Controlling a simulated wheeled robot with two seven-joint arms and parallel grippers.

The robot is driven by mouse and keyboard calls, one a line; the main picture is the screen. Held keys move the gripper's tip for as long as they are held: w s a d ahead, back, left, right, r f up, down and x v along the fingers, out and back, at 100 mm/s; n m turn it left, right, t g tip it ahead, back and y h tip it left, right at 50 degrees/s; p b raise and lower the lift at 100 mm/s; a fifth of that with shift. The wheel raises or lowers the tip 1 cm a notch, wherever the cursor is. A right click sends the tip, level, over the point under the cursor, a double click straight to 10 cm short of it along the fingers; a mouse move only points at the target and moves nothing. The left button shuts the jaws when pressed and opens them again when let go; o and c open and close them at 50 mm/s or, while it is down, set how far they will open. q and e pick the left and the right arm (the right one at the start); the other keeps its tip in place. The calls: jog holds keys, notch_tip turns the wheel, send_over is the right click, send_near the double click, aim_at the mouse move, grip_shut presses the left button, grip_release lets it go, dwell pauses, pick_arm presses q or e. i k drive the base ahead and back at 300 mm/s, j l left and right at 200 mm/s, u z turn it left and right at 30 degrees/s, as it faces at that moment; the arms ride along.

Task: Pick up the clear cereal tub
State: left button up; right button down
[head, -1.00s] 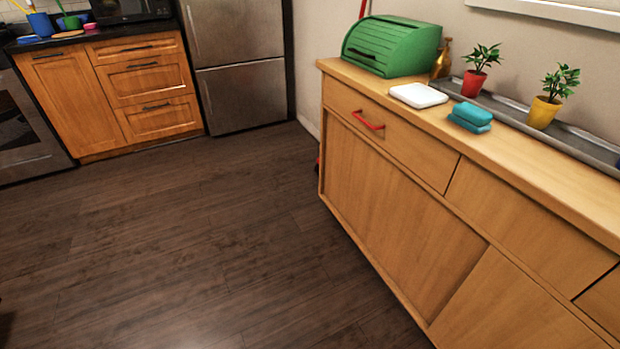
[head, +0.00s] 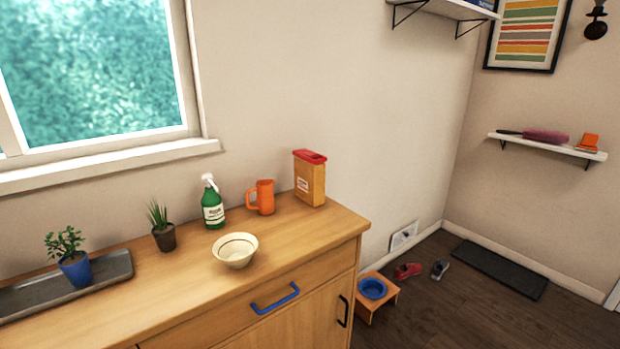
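A tall tub (head: 310,181) with a red lid, an orange-yellow body and a pale label stands upright near the right end of the wooden sideboard, close to the wall. It is the only thing in view that looks like a cereal tub; I cannot tell whether its walls are clear. Neither of my grippers is in view.
On the sideboard (head: 205,285), an orange mug (head: 264,197) stands left of the tub, then a green spray bottle (head: 212,207), a bowl (head: 235,250) and potted plants. A small wooden stand (head: 378,297) with a blue bowl is on the floor right of it.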

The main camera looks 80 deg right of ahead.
aim_at(309, 167)
jog(key=z, duration=2.55)
jog(key=i+l+u, duration=0.4)
jog(key=i+l, duration=0.2)
jog(key=i+l+u, duration=0.35)
jog(key=i+l, duration=0.2)
jog(key=l, duration=0.25)
